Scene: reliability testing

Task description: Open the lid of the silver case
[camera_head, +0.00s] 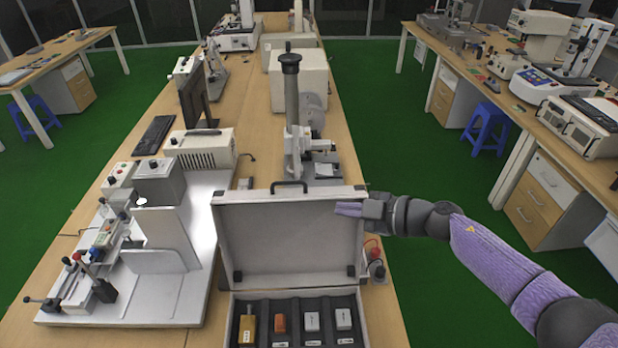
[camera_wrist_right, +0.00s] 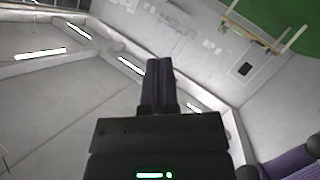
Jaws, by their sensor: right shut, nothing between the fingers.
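The silver case (camera_head: 229,299) stands on the wooden bench at the bottom centre of the head view. Its lid (camera_head: 285,240) is raised, upright and leaning slightly back, with its inner side facing me. The lower part holds a dark insert with several small items, among them a yellow one (camera_head: 247,326) and an orange one (camera_head: 281,322). My right gripper (camera_head: 350,209) is in front of the lid's upper right corner, its fingers shut and empty, pointing left. Its closed fingers also show in the right wrist view (camera_wrist_right: 160,80). Whether it touches the lid I cannot tell. My left gripper is not in view.
A white test machine (camera_head: 165,270) stands left of the case. A column stand (camera_head: 292,100) is right behind the lid. Red and black knobs (camera_head: 375,262) sit close to the lid's right edge. Green floor lies open to the right.

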